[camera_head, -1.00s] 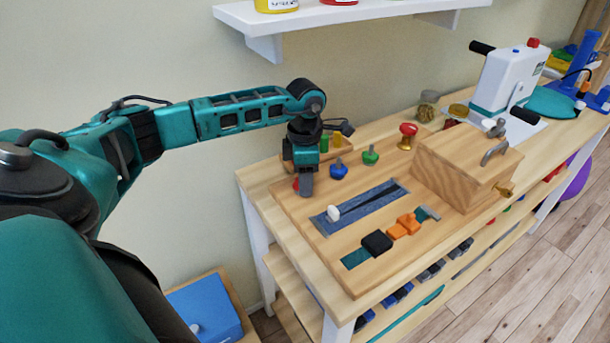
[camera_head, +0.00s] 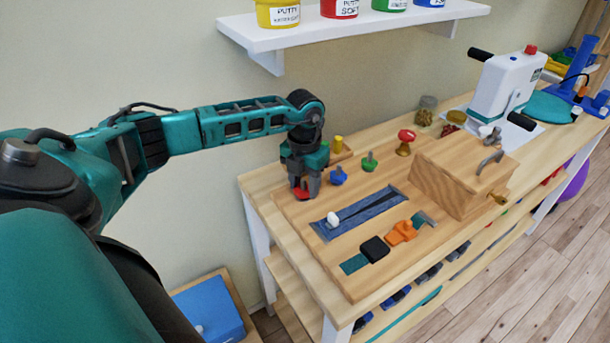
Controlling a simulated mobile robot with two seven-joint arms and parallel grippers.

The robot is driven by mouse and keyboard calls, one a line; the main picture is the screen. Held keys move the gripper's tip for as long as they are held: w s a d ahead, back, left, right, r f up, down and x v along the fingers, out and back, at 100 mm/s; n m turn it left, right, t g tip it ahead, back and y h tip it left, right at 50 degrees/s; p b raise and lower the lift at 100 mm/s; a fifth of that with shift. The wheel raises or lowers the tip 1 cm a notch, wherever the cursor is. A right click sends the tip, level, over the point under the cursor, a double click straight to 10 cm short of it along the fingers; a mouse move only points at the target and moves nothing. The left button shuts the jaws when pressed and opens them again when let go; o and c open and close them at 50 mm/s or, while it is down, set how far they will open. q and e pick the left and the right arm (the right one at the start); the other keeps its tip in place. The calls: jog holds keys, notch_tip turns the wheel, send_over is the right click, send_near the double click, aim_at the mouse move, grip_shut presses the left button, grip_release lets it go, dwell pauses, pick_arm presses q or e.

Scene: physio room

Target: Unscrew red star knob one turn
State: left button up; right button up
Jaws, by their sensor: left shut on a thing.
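A blue star knob (camera_head: 338,176) and a green star knob (camera_head: 370,161) stand in a row to the right of the gripper. My right gripper is not in view.
A zip strip (camera_head: 365,210), a black buckle (camera_head: 375,249) and an orange buckle (camera_head: 402,232) lie on the board in front. A wooden box with taps (camera_head: 448,187) stands to the right. A white shelf with putty tubs (camera_head: 350,33) hangs above on the wall.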

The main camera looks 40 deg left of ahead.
pick_arm(q)
jog(key=n, duration=0.1)
jog(key=n+p, duration=0.1)
jog(key=n, duration=0.2)
jog(key=shift+s+f+n+p, duration=0.25)
jog(key=shift+n+p, duration=0.05)
jog(key=n, duration=0.4)
jog(key=shift+f+n, duration=0.1)
jog(key=shift+n, duration=0.2)
jog(key=n, duration=0.6)
jog(key=shift+s, duration=0.25)
jog(key=n, duration=0.7)
jog(key=shift+s, duration=0.15)
jog(key=o, duration=1.1)
jog(key=shift+a, duration=0.1)
jog(key=shift+c, duration=0.2)
